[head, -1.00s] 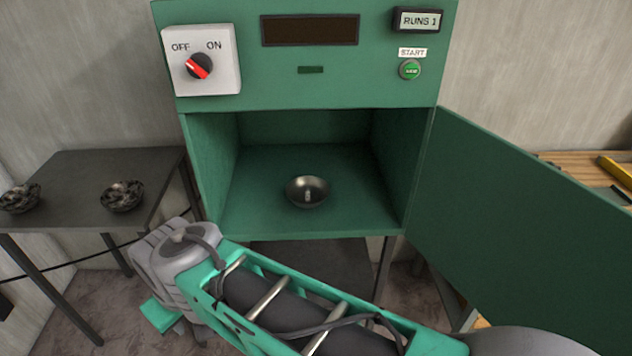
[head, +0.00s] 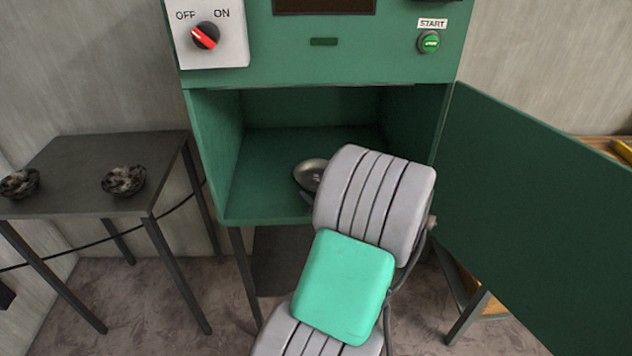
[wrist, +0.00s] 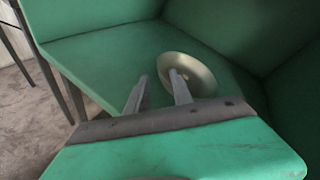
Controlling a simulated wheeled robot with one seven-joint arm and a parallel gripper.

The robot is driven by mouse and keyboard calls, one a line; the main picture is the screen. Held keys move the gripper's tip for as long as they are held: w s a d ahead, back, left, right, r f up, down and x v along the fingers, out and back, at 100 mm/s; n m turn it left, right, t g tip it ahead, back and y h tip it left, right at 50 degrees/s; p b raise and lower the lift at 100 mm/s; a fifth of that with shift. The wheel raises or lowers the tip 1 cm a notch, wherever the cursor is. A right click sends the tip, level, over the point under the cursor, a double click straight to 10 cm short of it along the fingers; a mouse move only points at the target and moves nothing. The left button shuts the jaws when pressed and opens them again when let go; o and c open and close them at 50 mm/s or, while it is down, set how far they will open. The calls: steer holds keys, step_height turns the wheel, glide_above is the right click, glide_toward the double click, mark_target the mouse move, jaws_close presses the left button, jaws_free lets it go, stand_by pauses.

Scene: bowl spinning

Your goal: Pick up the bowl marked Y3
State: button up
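A shiny metal bowl (head: 306,172) sits on the floor of the green machine's open chamber (head: 262,190). My arm hides its right part in the head view, and no Y3 mark is readable. The bowl also shows in the wrist view (wrist: 196,72). My gripper (wrist: 158,84) has its two fingers apart with a gap between them. The right finger overlaps the bowl and the left finger is outside its near-left rim. I cannot tell whether either finger touches it.
Two dark mottled bowls (head: 124,180) (head: 20,184) stand on a dark table (head: 75,160) at left. The machine's door (head: 530,200) is open to the right. The red-handled switch (head: 206,36) and green start button (head: 429,42) are above the chamber.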

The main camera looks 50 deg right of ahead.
steer(key=x, duration=0.6)
steer(key=shift+w+d+p, duration=0.1)
steer(key=shift+w+p, duration=0.2)
steer(key=shift+c, duration=0.5)
jaws_close()
steer(key=shift+f, duration=0.1)
stand_by(0.4)
